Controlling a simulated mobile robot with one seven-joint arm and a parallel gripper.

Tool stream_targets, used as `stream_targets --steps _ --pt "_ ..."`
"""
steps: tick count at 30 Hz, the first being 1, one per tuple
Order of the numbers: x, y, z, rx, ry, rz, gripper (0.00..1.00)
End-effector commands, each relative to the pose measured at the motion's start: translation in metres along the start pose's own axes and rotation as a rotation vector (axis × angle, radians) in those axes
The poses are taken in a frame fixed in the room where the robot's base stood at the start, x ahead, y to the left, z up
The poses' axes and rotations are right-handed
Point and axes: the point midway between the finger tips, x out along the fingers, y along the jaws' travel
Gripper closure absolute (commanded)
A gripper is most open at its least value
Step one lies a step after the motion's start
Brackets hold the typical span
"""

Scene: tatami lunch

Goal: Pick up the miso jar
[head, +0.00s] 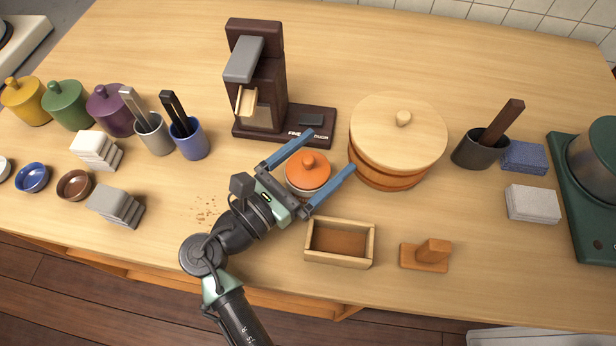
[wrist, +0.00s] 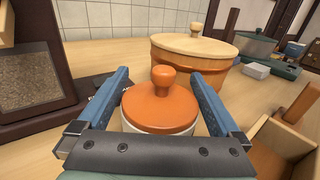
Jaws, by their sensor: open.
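A small round jar with an orange lid, a knob on top and a pale body, which I take as the miso jar (head: 308,172), stands on the wooden counter. It also shows in the wrist view (wrist: 160,108), in the middle. My gripper (head: 333,152) is open, with one blue finger on each side of the jar. In the wrist view the fingers (wrist: 163,75) flank the lid with small gaps and do not appear to touch it. The lower body of the jar is partly hidden by the gripper.
A dark brown machine (head: 268,85) stands just behind the jar. A large wooden tub with a lid (head: 398,130) is close on the right. An open wooden box (head: 340,258) lies in front. Dark crumbs (head: 206,210) lie left of my arm. Utensil cups (head: 190,143) stand further left.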

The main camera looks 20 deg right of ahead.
Motion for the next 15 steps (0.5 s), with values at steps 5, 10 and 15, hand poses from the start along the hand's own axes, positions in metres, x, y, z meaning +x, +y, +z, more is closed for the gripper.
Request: stream_targets --steps 5,10,15 --pt "-0.0003 0.0001 0.0000 0.000 0.000 0.000 0.23" --pt "-0.0005 0.0001 0.0000 0.000 0.000 0.000 0.54" --pt "-0.0007 0.0002 0.0000 0.000 0.000 0.001 0.85"
